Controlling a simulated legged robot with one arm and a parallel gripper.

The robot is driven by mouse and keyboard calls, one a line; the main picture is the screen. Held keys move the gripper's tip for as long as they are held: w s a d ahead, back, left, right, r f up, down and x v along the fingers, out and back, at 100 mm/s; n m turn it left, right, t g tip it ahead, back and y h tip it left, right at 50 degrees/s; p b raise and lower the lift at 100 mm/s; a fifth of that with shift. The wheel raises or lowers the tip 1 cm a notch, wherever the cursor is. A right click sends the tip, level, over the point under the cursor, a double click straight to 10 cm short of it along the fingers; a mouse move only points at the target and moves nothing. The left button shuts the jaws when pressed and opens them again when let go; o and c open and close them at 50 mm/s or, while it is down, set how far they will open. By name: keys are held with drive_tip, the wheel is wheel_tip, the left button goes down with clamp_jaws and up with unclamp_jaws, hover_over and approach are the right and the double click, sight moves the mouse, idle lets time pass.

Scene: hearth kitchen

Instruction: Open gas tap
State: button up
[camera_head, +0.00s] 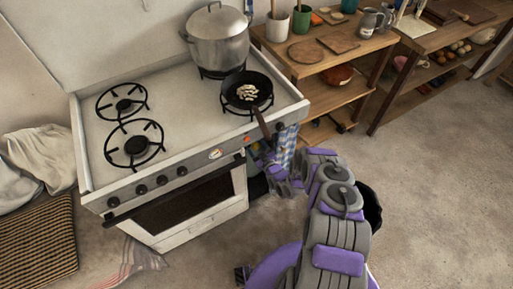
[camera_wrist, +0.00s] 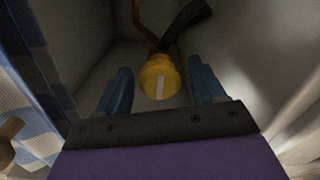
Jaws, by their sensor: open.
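My gripper (camera_wrist: 158,92) is open, with one blue finger on each side of the knob. I cannot tell whether the fingers touch it. In the head view my arm reaches down beside the right end of the white stove (camera_head: 195,165), where my gripper (camera_head: 270,170) is partly hidden. The tap cannot be made out there.
A blue checked cloth (camera_head: 286,145) hangs beside my gripper and also shows in the wrist view (camera_wrist: 40,85). A pan (camera_head: 235,98) has its handle over the stove's front edge. A large pot (camera_head: 218,40) stands behind it. Wooden shelves (camera_head: 325,95) stand right. The floor at right is clear.

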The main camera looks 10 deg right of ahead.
drive_tip(key=c, duration=1.1)
drive_tip(key=shift+o, duration=0.2)
drive_tip(key=shift+n, duration=0.3)
drive_tip(key=n, duration=0.3)
drive_tip(key=shift+a, duration=0.1)
drive_tip(key=n, duration=1)
drive_tip(key=shift+f, duration=0.15)
drive_tip(key=shift+s+f+n, duration=0.1)
drive_tip(key=shift+s+n, duration=0.05)
drive_tip(key=shift+n, duration=1.95)
